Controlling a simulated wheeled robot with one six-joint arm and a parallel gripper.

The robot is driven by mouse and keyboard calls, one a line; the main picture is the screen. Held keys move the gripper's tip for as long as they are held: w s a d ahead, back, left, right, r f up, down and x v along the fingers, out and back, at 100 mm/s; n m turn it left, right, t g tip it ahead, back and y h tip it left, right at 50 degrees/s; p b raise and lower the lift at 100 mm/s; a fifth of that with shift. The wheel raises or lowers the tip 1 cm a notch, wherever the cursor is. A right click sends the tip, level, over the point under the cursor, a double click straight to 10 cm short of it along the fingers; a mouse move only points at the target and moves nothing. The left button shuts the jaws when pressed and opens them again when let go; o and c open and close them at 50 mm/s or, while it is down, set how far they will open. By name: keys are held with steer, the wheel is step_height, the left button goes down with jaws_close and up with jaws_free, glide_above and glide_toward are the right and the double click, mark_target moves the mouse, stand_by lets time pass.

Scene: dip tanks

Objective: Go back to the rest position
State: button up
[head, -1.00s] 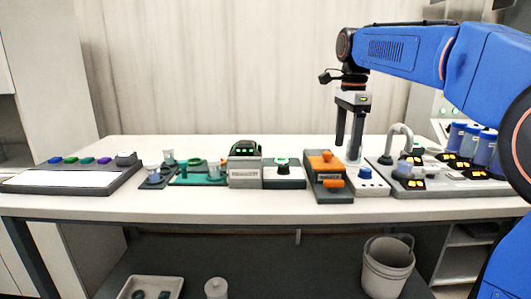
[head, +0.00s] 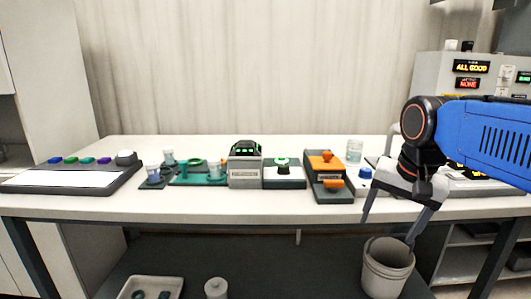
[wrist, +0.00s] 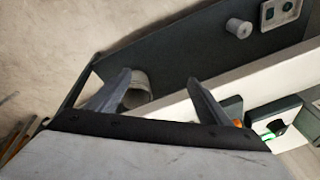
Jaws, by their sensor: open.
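My gripper (head: 391,228) is at the right of the head view, in front of the bench's front edge and above the white bucket. Its two fingers point down and are spread apart with nothing between them. In the wrist view the open fingers (wrist: 160,85) show with part of the bucket (wrist: 138,88) between and beyond them. My blue arm comes in from the right and hides part of the bench's right end.
The bench (head: 240,208) carries a grey box (head: 245,172), an orange-topped device (head: 326,165) and a clear jar (head: 354,151). A tank station behind my arm is partly hidden. Below are the bucket (head: 387,275), a white tray (head: 150,281) and a small pot (head: 216,289).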

steer(key=s+d+f+n+t, duration=0.1)
steer(key=s+f+n, duration=0.5)
steer(key=s+f, duration=0.5)
step_height(320, 180, down, 2)
steer(key=shift+s+d+f+t, duration=0.15)
steer(key=shift+s+d+t, duration=0.15)
steer(key=shift+t, duration=0.1)
stand_by(0.6)
